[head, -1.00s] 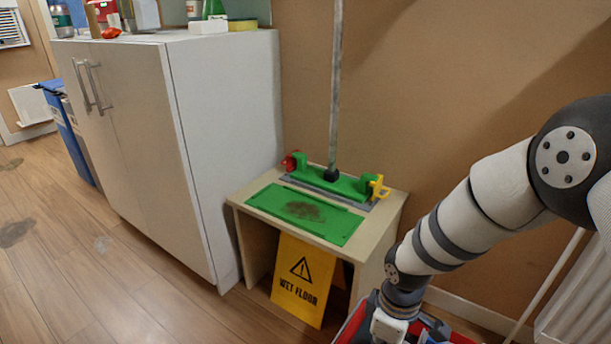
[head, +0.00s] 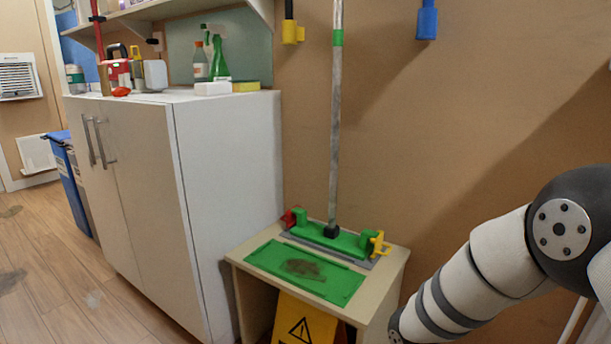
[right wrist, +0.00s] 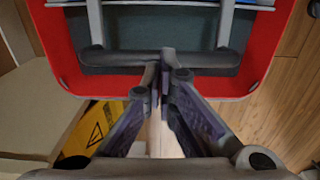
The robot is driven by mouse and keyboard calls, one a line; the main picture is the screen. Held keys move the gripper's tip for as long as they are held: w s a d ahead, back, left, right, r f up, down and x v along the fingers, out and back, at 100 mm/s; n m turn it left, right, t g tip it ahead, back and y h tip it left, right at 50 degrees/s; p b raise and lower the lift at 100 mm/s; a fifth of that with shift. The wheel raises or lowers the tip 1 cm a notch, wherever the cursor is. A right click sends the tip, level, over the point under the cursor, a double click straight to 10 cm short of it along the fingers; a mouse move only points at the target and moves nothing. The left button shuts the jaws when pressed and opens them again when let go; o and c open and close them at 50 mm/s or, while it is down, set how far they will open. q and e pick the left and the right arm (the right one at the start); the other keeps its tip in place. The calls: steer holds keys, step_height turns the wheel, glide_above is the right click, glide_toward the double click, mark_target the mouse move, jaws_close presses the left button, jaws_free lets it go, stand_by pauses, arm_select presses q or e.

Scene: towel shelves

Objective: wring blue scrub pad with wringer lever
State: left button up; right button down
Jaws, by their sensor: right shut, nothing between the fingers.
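In the right wrist view, my right gripper (right wrist: 163,62) is shut and empty. Its fingertips overlap a dark crossbar (right wrist: 115,60) joined to two grey uprights (right wrist: 223,22), which looks like the wringer lever's frame. I cannot tell whether they touch it. The bar lies over a red bucket (right wrist: 66,62) with a dark grey inside. A thin blue strip (right wrist: 165,3) shows at the top edge; I cannot tell whether it is the scrub pad. In the head view only my right arm shows, and neither gripper is in view.
A low wooden stand (head: 387,262) holds a green flat mop (head: 330,238) and a stained green board (head: 345,285). A yellow wet-floor sign (head: 303,325) stands in its opening. A white cabinet (head: 228,190) with bottles on top is left. Wooden floor (right wrist: 285,120) shows beside the bucket.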

steer(key=shift+f, duration=0.15)
steer(key=shift+f+b, duration=0.35)
steer(key=shift+f, duration=0.3)
stand_by(0.4)
steer(key=shift+s+f+p, duration=0.1)
steer(key=shift+f+p, duration=0.05)
steer(key=shift+p, duration=0.35)
stand_by(1.4)
stand_by(0.4)
stand_by(0.9)
steer(key=shift+p, duration=0.4)
stand_by(0.8)
